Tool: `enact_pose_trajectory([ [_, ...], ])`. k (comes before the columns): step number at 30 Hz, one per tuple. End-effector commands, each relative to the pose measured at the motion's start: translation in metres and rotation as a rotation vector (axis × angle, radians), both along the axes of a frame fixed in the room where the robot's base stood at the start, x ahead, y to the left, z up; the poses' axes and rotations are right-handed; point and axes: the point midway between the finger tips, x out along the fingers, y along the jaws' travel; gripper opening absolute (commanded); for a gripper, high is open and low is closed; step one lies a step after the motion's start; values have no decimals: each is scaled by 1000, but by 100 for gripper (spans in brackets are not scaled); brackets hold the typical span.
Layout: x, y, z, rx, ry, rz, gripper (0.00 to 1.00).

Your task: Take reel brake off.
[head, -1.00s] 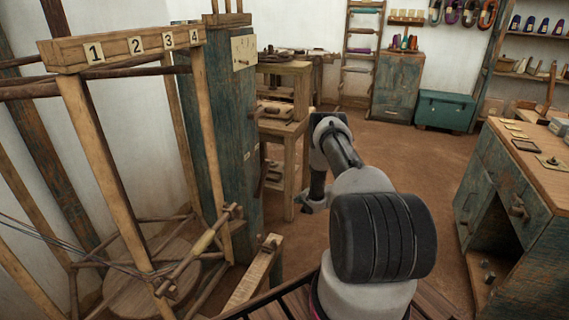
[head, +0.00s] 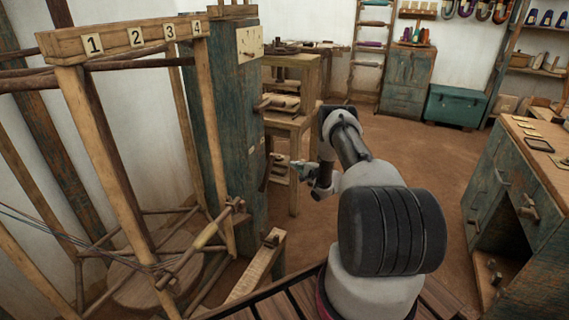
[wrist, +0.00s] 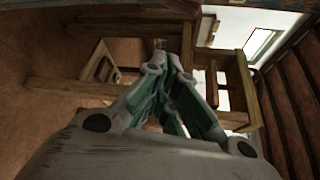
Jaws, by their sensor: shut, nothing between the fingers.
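The numbered wooden reel frame (head: 120,42) stands at the left in the head view. Its round base (head: 150,285) lies low inside it, and a slanted wooden bar (head: 200,243) crosses its lower front. A blue-green post (head: 228,130) beside it carries a peg (head: 262,105) and a dark lever (head: 267,172). I cannot tell which part is the reel brake. My gripper (head: 297,170) is right of the post and lever, apart from the reel frame. In the wrist view, its fingers (wrist: 173,60) meet at the tips and hold nothing.
A wooden stand (head: 290,125) is behind my gripper. A short wooden beam (head: 257,265) juts up near the post's foot. A workbench (head: 520,190) stands at the right and a teal chest (head: 457,106) at the back. The brown floor between is open.

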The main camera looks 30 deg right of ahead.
Motion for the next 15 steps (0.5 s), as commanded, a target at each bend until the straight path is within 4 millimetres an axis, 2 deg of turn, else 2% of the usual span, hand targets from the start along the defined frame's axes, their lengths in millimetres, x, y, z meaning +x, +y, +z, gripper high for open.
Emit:
enact_pose_trajectory([
  [15, 77, 15, -13, -2, 0, 2, 0],
])
